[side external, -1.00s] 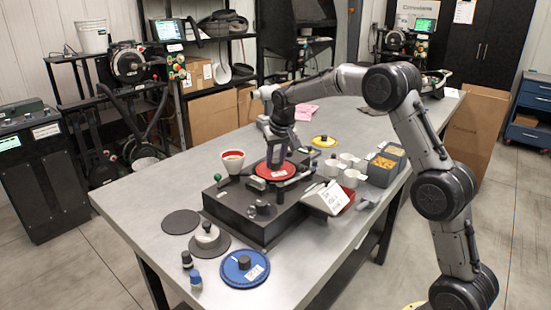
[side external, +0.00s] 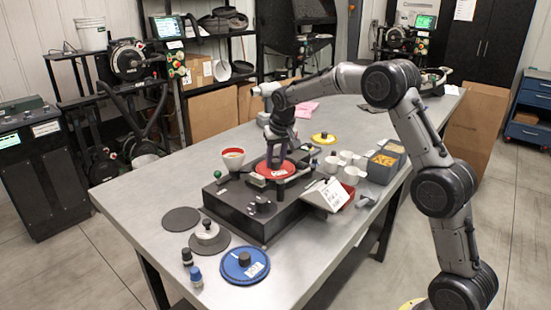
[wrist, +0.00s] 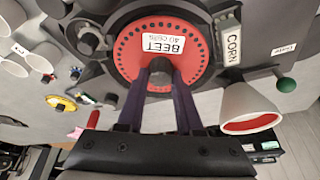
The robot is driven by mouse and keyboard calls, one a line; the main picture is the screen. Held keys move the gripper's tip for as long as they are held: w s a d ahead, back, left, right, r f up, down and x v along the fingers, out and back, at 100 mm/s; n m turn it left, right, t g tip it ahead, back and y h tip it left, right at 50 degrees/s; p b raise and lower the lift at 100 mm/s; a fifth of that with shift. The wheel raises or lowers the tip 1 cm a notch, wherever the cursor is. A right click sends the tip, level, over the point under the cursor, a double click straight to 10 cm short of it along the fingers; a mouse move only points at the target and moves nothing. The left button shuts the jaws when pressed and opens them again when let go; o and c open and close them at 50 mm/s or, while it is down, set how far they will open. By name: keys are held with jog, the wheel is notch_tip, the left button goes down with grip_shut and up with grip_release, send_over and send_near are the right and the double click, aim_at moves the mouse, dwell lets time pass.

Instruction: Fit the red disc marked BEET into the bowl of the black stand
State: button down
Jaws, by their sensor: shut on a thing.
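The red disc marked BEET (wrist: 130,48) has a ring of small holes near its edge and a dark centre knob (wrist: 160,66). In the side view the disc (side external: 262,170) lies at the bowl of the black stand (side external: 240,205), and looks level. In the wrist view the stand's dark round rim (wrist: 117,28) surrounds it. I cannot tell whether the disc is fully seated. My gripper (wrist: 159,80) is above the disc, with its two fingers shut on the knob; it also shows in the side view (side external: 276,163).
A blue disc (side external: 243,267), a grey disc (side external: 181,219), white cups (side external: 352,174) and grain bins (side external: 383,160) stand around the stand.

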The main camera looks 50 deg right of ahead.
aim_at(275, 160)
jog(key=shift+f, duration=0.5)
dwell(0.4)
jog(key=shift+c, duration=2.4)
grip_release()
jog(key=shift+o, duration=0.2)
jog(key=shift+o, duration=1)
jog(key=shift+r, duration=0.1)
jog(key=shift+r, duration=2.95)
